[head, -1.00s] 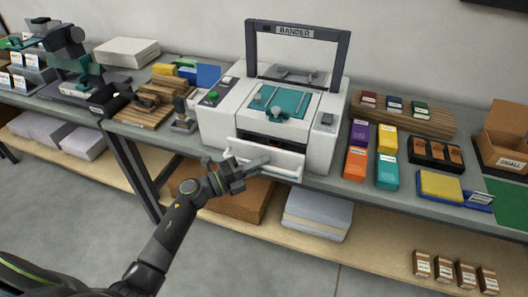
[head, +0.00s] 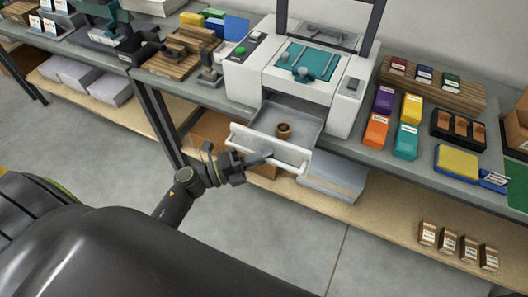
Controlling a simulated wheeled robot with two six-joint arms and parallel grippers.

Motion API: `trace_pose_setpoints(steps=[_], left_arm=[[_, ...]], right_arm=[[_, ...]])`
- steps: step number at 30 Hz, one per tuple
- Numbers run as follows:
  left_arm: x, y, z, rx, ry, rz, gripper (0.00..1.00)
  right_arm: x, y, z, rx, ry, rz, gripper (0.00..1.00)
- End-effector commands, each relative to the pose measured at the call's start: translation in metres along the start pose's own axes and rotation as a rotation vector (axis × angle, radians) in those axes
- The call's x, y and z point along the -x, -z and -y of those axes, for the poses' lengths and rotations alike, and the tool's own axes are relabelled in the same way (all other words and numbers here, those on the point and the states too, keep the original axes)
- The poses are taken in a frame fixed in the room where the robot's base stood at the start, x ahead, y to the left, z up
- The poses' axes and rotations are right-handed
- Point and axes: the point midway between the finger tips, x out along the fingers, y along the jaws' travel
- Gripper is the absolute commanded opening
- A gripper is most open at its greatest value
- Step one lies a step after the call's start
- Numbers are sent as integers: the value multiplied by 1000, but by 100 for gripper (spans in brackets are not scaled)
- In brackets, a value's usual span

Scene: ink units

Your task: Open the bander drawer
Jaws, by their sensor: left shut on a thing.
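The bander (head: 300,70) is a white machine with a teal top plate on the workbench. Its drawer (head: 284,122) is pulled out at the front, and its grey inside shows. A small brown round thing (head: 283,130) sits in the drawer. My left gripper (head: 258,157) is at the drawer's white front, shut on the drawer handle (head: 270,154); the fingers partly hide the handle. My right gripper is not in view.
Coloured boxes (head: 395,122) and a black tray (head: 458,130) stand on the bench right of the bander. Wooden blocks (head: 185,50) are to its left. Paper stacks (head: 330,172) lie on the shelf below. The floor in front is clear.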

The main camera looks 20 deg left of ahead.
Motion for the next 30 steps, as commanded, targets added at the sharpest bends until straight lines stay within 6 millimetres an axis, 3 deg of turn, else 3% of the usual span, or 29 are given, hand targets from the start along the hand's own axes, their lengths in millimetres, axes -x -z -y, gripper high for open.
trace_pose_setpoints(steps=[4,5,6,20,26,30], left_arm=[[0,0,-1,1,-1,0,0],[0,0,-1,1,-1,0,15],[0,0,-1,0,-1,0,20],[1,0,-1,0,-1,0,20],[24,0,-4,-2,-5,-1,20],[54,1,-6,-1,-7,-3,20]], right_arm=[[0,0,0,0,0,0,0],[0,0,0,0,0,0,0],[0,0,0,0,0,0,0],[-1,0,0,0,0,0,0],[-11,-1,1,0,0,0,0],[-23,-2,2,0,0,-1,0]])
